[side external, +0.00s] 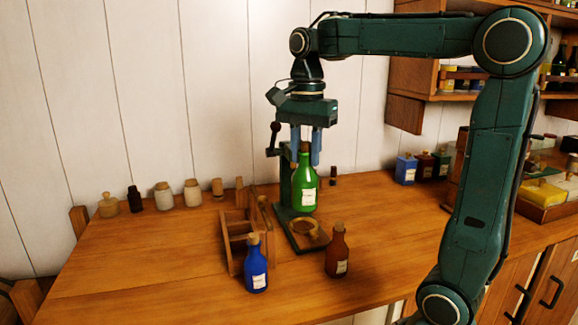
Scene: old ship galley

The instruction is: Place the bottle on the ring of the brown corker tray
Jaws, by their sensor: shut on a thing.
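My gripper (306,158) points straight down, with its two blue fingers shut on the neck of a green bottle (304,190) with a white label. The bottle hangs upright, its base just above and behind the ring in the picture; I cannot tell the exact gap. The brown corker tray (308,242) lies on the counter with a pale ring (305,228) on it. The dark green corker stand (284,180) rises behind the tray, partly hidden by the bottle and my gripper.
A wooden divided crate (230,250) stands left of the tray. A blue bottle (256,265) stands in front of the crate, and a brown bottle (337,252) right of the tray. Several jars (163,196) line the wall. The counter's left front is clear.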

